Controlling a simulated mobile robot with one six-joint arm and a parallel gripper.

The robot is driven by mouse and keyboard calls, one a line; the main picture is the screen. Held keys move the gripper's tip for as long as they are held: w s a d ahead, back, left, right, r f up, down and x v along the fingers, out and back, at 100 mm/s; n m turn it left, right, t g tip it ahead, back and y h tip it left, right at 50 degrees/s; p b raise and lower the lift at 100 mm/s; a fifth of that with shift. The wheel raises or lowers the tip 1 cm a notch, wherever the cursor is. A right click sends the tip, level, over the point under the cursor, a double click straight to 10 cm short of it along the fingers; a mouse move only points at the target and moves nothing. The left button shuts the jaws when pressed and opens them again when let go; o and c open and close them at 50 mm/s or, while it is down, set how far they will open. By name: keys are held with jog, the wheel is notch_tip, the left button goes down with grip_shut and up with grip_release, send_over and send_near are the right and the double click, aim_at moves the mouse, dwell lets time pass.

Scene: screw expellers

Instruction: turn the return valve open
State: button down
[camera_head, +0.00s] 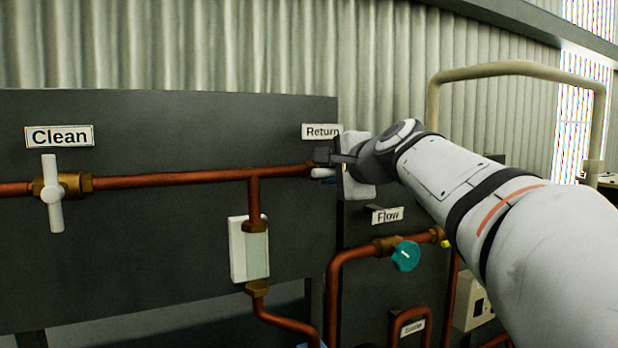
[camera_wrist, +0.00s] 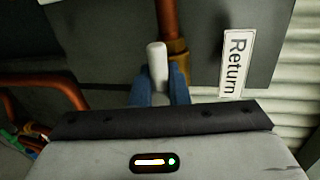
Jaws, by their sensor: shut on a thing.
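The return valve is under the "Return" label (camera_head: 321,131) at the right end of the copper pipe. Its white handle (camera_wrist: 157,62) shows between my blue fingers in the wrist view. One end of the handle (camera_head: 322,172) points left in the head view, roughly along the pipe. My gripper (camera_wrist: 160,92) is shut on this handle, a finger on each side. In the head view my gripper (camera_head: 334,168) covers most of the valve. The brass valve body (camera_wrist: 178,58) shows partly in the wrist view; the rest of the handle is hidden.
The "Clean" valve (camera_head: 53,192) at left has its white handle upright, across the pipe. A sight glass (camera_head: 255,255) hangs below the pipe. A teal flow knob (camera_head: 405,255) sits below my arm. A beige tube frame (camera_head: 510,70) rises behind my arm.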

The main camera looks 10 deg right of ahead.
jog(key=shift+f+n, duration=0.1)
jog(key=shift+n, duration=0.2)
dwell(0.4)
jog(key=c, duration=1.5)
grip_release()
jog(key=b+v, duration=0.1)
jog(key=v, duration=0.6)
jog(key=shift+s, duration=0.4)
